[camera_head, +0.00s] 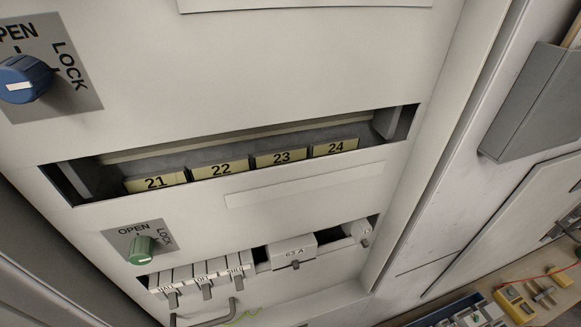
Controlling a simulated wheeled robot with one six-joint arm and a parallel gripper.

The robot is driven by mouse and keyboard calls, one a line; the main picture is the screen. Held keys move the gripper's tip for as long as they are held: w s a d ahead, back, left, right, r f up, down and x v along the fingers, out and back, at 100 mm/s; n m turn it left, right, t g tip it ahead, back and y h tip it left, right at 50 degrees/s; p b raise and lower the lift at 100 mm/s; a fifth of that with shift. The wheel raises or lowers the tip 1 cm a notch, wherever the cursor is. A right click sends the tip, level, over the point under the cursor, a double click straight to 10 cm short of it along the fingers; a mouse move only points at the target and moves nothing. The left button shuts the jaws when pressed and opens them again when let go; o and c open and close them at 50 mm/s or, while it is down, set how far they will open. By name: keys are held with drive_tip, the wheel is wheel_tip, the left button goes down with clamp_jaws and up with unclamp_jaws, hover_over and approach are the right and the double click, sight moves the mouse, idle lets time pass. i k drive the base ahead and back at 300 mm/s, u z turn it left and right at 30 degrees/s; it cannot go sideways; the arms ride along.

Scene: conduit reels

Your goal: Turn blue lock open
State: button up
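The blue lock knob (27,79) is at the far left edge, on a grey plate (78,95) with the words OPEN above it and LOCK to its upper right. The left part of the plate and of the word OPEN is cut off by the picture edge. A white mark shows on the knob's front face; I cannot tell for sure which word the knob points to. My gripper is not in view, and nothing visible touches the knob.
A green knob (140,250) with its own OPEN and LOCK plate is lower down. A slot holds yellow labels 21 to 24 (221,169). Breakers (293,252) sit below. A grey box (535,103) juts out at right. Small parts lie on a surface at lower right.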

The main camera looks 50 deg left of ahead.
sight(24, 79)
drive_tip(key=u, duration=0.3)
drive_tip(key=k, duration=0.3)
drive_tip(key=u, duration=1.85)
